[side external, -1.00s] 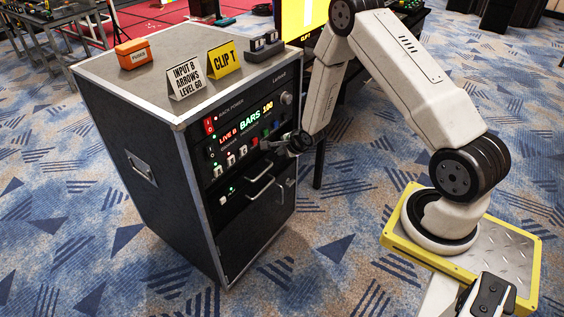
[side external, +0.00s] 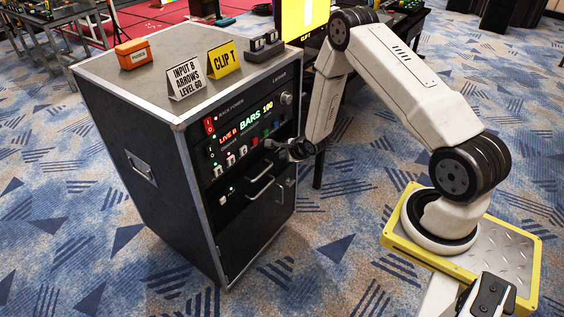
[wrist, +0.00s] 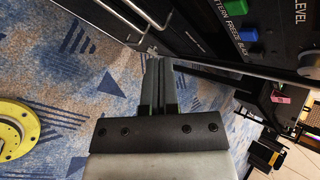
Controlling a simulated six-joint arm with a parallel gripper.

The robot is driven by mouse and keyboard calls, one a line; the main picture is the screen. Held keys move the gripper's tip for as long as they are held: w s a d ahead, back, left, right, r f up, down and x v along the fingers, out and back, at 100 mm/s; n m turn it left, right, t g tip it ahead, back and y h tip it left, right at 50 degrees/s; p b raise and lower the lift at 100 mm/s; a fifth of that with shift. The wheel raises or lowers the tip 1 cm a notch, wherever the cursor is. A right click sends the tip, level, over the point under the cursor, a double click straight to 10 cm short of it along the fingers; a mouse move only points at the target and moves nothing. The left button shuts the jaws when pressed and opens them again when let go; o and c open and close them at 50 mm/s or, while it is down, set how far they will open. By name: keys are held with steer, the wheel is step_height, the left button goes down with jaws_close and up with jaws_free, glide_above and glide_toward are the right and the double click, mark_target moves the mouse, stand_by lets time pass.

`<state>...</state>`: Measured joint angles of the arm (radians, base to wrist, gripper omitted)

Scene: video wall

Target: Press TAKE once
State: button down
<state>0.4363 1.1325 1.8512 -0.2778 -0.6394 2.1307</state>
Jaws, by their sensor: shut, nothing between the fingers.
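The black rack case carries a control panel (side external: 240,128) with lit readouts "LIVE B" and "BARS 100". Below them are several white buttons (side external: 230,158) and a row of coloured ones, with a red button (side external: 254,142) at its left. I cannot read a TAKE label in either view. A green button (wrist: 250,34) and a blue button (wrist: 235,7) show at the top right of the wrist view. My gripper (wrist: 158,62) is shut and empty. In the side view its tips (side external: 268,144) are in front of the panel, just below the coloured buttons; contact cannot be told.
Metal handles (side external: 262,187) stick out below the panel. On the case top (side external: 150,90) are an orange box (side external: 133,54), a white sign (side external: 185,80), a yellow "CLIP T" sign (side external: 224,60) and a dark switch block (side external: 264,47). A yellow screen (side external: 300,18) stands behind.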

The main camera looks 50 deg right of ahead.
steer(key=w, duration=0.8)
steer(key=shift+w, duration=0.2)
steer(key=shift+w, duration=0.9)
stand_by(3.1)
stand_by(0.4)
steer(key=shift+s, duration=0.9)
steer(key=shift+s, duration=0.1)
steer(key=shift+s, duration=2.4)
